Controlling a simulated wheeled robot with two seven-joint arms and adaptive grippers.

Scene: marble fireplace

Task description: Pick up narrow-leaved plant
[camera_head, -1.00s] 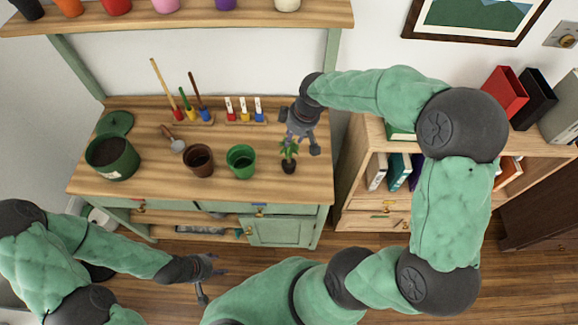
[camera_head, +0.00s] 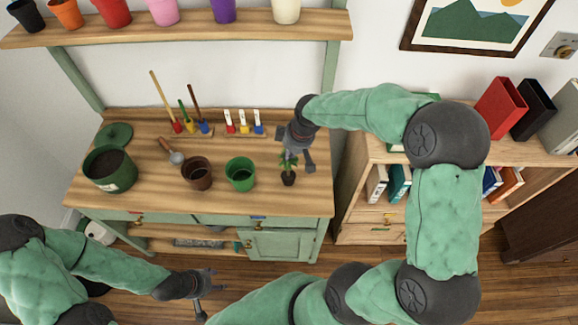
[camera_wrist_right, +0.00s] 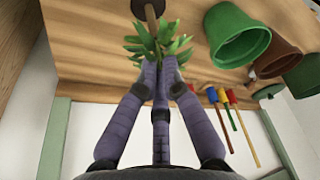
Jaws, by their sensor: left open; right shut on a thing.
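The narrow-leaved plant (camera_head: 285,163) has green pointed leaves and a small dark brown pot (camera_head: 288,179). It stands toward the right end of the wooden bench top. The fingers hide part of the leaves and stem. My left gripper (camera_head: 211,297) is open and empty, low in front of the bench.
A green pot (camera_head: 240,174) and a brown pot (camera_head: 197,173) stand left of the plant. A trowel (camera_head: 172,152), soil bucket (camera_head: 111,169) and coloured tools (camera_head: 187,126) are farther left. The bookshelf (camera_head: 372,235) stands right of the bench.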

